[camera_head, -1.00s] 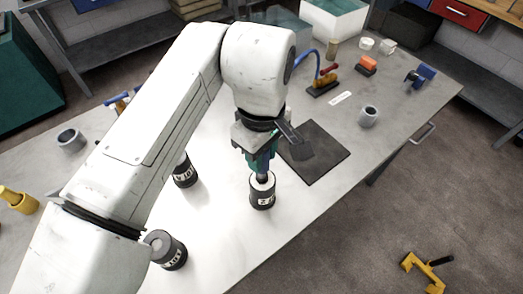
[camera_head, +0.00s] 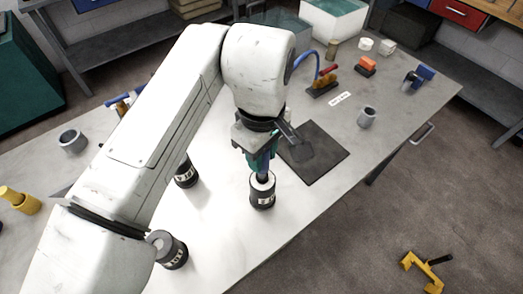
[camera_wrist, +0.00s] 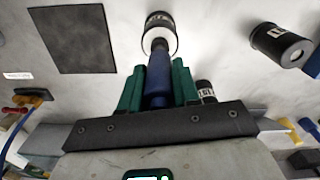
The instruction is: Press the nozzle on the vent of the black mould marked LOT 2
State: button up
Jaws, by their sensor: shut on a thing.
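My gripper (camera_head: 260,160) is shut on a blue nozzle (camera_wrist: 158,78), held between green fingers and pointing down. Its dark tip is at the middle of the pale top of a black mould (camera_head: 262,197), which also shows in the wrist view (camera_wrist: 159,20). I cannot tell whether tip and top touch; the tip hides the vent. The mould stands upright with a white label, too small to read surely. A second black mould (camera_head: 186,176) is partly behind my arm. A third (camera_head: 172,254) stands at the front left, and shows at right in the wrist view (camera_wrist: 280,45).
A dark mat (camera_head: 322,160) lies right of the gripper. The table's front edge is close to the moulds.

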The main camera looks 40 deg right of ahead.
jog(key=shift+r+p, duration=1.8)
jog(key=shift+r, duration=1.45)
